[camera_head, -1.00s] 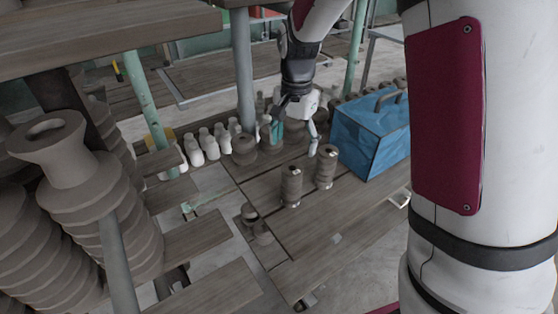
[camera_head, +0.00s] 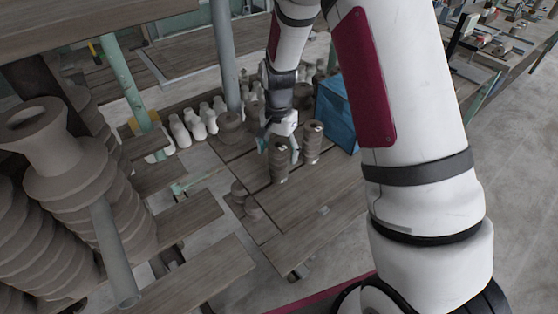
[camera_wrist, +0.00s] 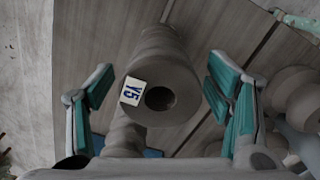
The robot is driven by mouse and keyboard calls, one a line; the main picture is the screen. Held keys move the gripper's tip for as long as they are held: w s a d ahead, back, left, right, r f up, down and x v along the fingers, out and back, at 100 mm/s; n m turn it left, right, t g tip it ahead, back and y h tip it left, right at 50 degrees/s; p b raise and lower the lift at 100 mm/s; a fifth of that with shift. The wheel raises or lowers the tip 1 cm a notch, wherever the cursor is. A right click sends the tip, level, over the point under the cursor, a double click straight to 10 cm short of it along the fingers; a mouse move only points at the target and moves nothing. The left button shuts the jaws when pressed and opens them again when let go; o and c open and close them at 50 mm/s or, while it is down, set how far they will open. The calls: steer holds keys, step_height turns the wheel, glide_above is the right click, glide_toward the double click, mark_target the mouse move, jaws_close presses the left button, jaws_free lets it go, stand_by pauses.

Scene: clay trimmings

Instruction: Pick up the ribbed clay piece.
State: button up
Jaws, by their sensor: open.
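The ribbed clay piece (camera_head: 278,162) is a brown-grey, ridged cylinder standing upright on the wooden table. In the wrist view the ribbed clay piece (camera_wrist: 165,65) shows its round dark top hole and a white tag marked "Y5". My gripper (camera_head: 281,146) is at the top of this piece in the head view. In the wrist view my gripper (camera_wrist: 160,95) is open, with one teal-padded finger on each side of the piece and gaps between. A second similar ribbed piece (camera_head: 312,142) stands just to the right.
A blue box (camera_head: 338,112) stands behind on the right. White bottles (camera_head: 196,127) and a round brown pot (camera_head: 230,126) stand behind on the left. Small brown pieces (camera_head: 245,200) sit at the left edge. The table's front (camera_head: 300,225) is largely clear.

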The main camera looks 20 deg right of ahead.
steer(key=shift+f, duration=1.05)
jaws_close()
steer(key=shift+r, duration=0.2)
